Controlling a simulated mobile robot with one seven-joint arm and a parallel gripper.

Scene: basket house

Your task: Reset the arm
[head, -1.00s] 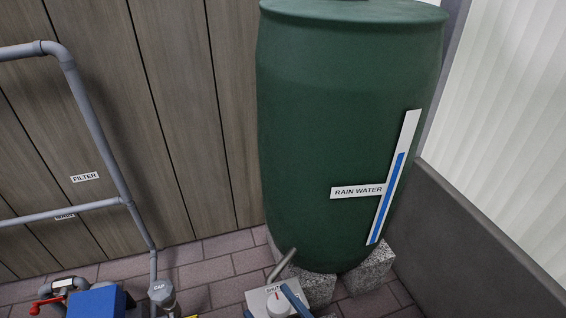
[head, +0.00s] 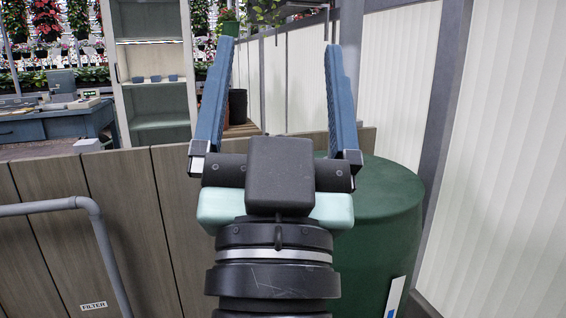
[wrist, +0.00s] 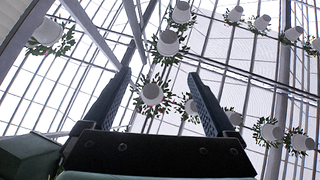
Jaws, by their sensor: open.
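My gripper (head: 279,50) is raised in the middle of the head view, its two blue fingers pointing up and spread wide apart. Nothing is between them. In the wrist view the fingers (wrist: 158,85) also stand apart and empty, pointing up toward a glazed roof. My gripper and wrist hide part of the wooden panel wall and of the green rain barrel behind them.
The green barrel (head: 385,215) stands right behind my arm. A grey pipe (head: 108,250) runs along the wood panel wall (head: 150,215) at left. Beyond are a shelf unit (head: 155,50) and a blue desk (head: 40,125). Hanging pots (wrist: 152,93) show overhead in the wrist view.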

